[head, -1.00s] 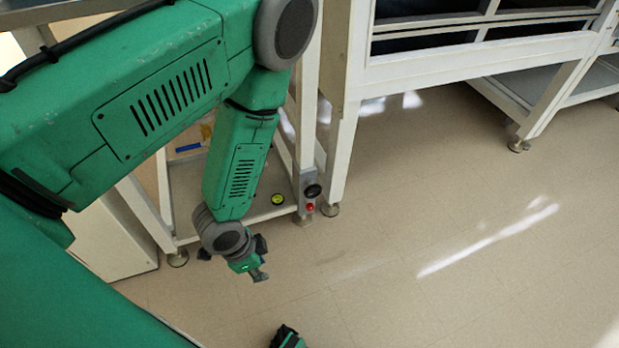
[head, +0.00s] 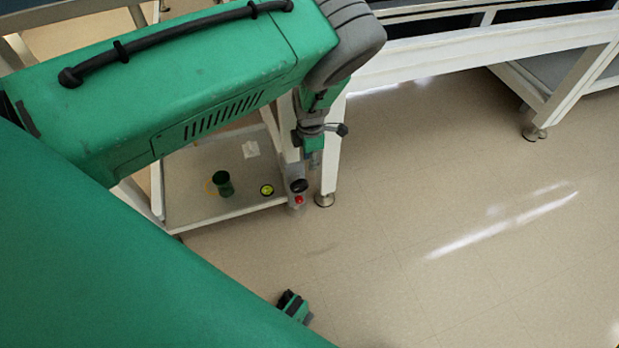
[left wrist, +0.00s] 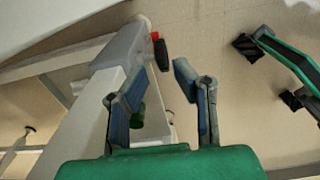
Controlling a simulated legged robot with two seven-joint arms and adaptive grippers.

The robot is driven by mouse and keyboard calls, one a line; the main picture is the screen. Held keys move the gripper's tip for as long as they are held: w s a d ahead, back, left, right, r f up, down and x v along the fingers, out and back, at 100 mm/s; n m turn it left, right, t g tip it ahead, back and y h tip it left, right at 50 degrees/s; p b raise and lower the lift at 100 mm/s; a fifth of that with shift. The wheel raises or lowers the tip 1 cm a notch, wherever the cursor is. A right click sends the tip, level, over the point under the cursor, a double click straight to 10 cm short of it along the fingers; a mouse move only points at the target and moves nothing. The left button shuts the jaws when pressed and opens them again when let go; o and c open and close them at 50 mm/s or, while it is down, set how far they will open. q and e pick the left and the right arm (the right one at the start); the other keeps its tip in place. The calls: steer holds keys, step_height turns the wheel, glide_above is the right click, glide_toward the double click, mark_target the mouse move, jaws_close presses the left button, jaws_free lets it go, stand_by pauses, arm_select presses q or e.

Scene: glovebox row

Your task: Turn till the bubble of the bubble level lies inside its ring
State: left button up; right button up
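The bubble level (head: 267,190) is a small yellow-green disc in a dark rim on the low shelf in the head view. Its bubble is too small to place against the ring. A black knob (head: 299,185) sits on a grey block at the shelf's front corner, above a red button (head: 299,200). My left gripper (head: 313,160) is just above the knob in the head view. In the left wrist view its fingers (left wrist: 160,76) are apart with nothing between them, and the knob (left wrist: 161,53) shows beyond the tips, apart from them.
A dark green cup (head: 223,184) and a pale piece (head: 250,149) are on the shelf (head: 187,205). White frame legs (head: 331,150) stand close beside the left gripper. The floor (head: 430,200) to the right is clear.

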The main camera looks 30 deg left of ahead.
arm_select(q)
steer(key=b, duration=0.2)
glide_above(307, 182)
step_height(307, 182, down, 4)
steer(key=f, duration=0.2)
steer(key=a+f+b, duration=0.1)
steer(key=f, duration=0.3)
steer(key=shift+w+a+b, duration=0.15)
steer(key=shift+w+b, duration=0.1)
steer(key=shift+b, duration=0.15)
steer(key=shift+f, duration=0.35)
steer(key=shift+d+f+b, duration=0.2)
steer(key=shift+f+b, duration=0.1)
steer(key=shift+b, duration=0.05)
steer(key=shift+d+f, duration=0.15)
steer(key=shift+d, duration=0.35)
steer(key=shift+a, duration=0.15)
arm_select(e)
step_height(307, 182, down, 5)
steer(key=shift+f, duration=0.2)
arm_select(q)
steer(key=shift+a, duration=0.3)
jaws_close()
arm_select(e)
steer(key=shift+a+r, duration=0.2)
steer(key=shift+a, duration=0.2)
